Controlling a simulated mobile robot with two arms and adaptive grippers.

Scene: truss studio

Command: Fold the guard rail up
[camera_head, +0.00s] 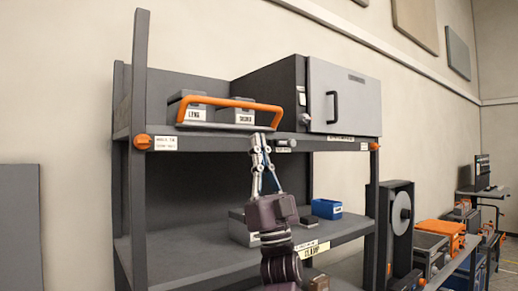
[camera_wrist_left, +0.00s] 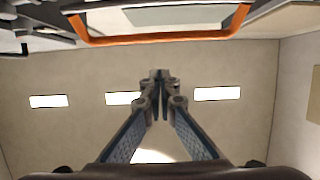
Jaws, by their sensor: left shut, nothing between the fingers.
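The orange guard rail (camera_head: 232,103) is a U-shaped bar at the front of the upper shelf. Its crossbar is above the shelf edge, with a leg running down at each end. It also shows across the top of the left wrist view (camera_wrist_left: 160,40). My left gripper (camera_head: 261,140) is shut and empty, pointing up in front of the upper shelf's edge, below the right end of the rail. In the wrist view its closed fingertips (camera_wrist_left: 158,76) appear below the bar, with a visible gap. My right gripper is in neither view.
Labelled grey boxes (camera_head: 193,110) stand behind the rail. A grey cabinet (camera_head: 342,95) with a black handle is to the right on the same shelf. An orange knob (camera_head: 142,141) is on the left post. A blue bin (camera_head: 327,209) is on the lower shelf.

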